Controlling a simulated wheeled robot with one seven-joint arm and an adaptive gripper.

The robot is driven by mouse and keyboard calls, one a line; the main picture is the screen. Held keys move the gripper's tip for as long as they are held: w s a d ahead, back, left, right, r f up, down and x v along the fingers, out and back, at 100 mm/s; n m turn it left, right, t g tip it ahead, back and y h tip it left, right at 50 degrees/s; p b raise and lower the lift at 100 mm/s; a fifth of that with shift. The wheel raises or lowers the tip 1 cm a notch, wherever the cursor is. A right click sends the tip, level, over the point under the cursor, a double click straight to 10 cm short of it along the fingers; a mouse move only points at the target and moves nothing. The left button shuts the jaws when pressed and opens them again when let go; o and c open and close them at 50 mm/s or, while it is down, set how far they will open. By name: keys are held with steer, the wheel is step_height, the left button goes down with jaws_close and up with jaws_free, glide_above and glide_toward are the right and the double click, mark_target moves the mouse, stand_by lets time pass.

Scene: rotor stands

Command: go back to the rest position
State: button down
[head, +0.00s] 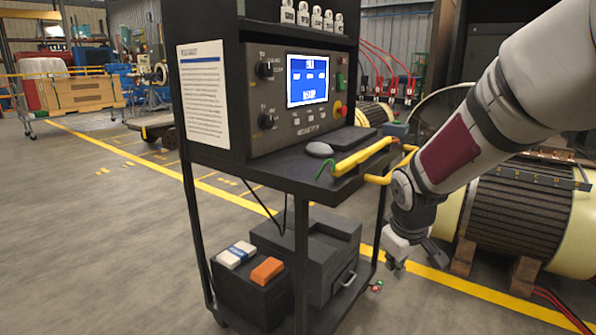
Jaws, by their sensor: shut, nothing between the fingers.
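My gripper (410,262) hangs at the end of my arm, low at the right of the black instrument cart (318,185). It points down and is shut with nothing seen in it. It is apart from any object, in front of the yellow floor line. My arm comes in from the upper right and hides part of the large wound rotor (522,215) behind it.
The cart has a control panel with a lit blue screen (307,80), a shelf with a mouse and yellow-handled items, and cases below. The rotor rests on wooden blocks (525,275). The floor (90,240) at left is clear.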

steer(key=s+r+m+g, duration=0.15)
steer(key=s+r, duration=0.25)
steer(key=s, duration=0.6)
steer(key=s+r+m, duration=0.2)
steer(key=s+r, duration=0.3)
steer(key=s, duration=0.4)
steer(key=s+a+m+g+y, duration=0.1)
steer(key=s+a+m+g, duration=0.15)
steer(key=s, duration=1.65)
step_height(320, 180, up, 37)
steer(key=t+p, duration=0.4)
steer(key=p, duration=3.1)
steer(key=shift+w+d, duration=0.15)
steer(key=shift+d, duration=0.25)
